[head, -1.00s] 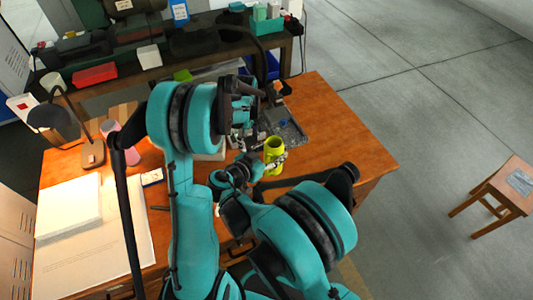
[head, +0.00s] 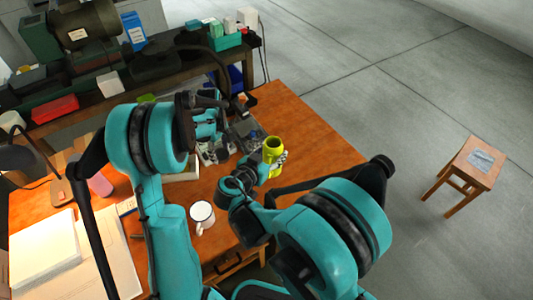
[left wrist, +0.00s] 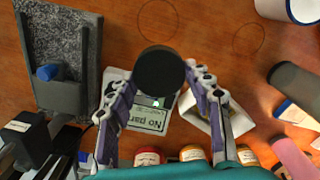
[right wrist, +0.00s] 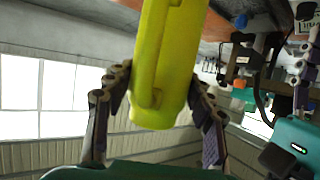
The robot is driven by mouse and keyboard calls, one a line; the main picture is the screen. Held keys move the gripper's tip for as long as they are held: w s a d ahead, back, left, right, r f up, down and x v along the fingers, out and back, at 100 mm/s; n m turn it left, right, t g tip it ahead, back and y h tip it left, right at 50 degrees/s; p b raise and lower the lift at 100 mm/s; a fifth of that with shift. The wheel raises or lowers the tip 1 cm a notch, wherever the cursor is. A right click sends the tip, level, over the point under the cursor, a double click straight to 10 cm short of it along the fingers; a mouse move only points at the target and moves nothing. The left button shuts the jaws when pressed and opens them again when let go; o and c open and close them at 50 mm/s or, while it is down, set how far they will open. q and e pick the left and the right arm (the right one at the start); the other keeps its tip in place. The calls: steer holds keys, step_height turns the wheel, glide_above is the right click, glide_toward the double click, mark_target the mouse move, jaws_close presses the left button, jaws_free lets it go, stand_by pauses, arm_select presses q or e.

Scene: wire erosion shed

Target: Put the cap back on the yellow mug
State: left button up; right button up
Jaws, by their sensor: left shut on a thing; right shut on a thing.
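The yellow mug (head: 274,145) is held upright above the right part of the wooden table, its top open. My right gripper (head: 275,163) is shut on its side. The mug (right wrist: 165,60) fills the middle of the right wrist view, between both fingers (right wrist: 157,85). My left gripper (left wrist: 158,85) is shut on a round black cap (left wrist: 160,70), seen flat-on in the left wrist view. In the head view my left gripper (head: 212,145) is left of the mug and apart from it; the cap is not clear there.
A white mug (head: 201,217) stands on the table (head: 315,135) near its front. A grey tray (head: 247,129) with a blue item lies behind the yellow mug. A pink cylinder (head: 100,185) and papers (head: 45,250) are at left. A stool (head: 470,165) stands on the floor at right.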

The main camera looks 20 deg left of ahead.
arm_select(q)
steer(key=shift+r, duration=0.1)
arm_select(e)
steer(key=shift+w+d+r, duration=0.1)
steer(key=shift+d+r, duration=0.15)
steer(key=shift+d, duration=0.05)
stand_by(0.4)
steer(key=o, duration=1)
steer(key=c, duration=1.1)
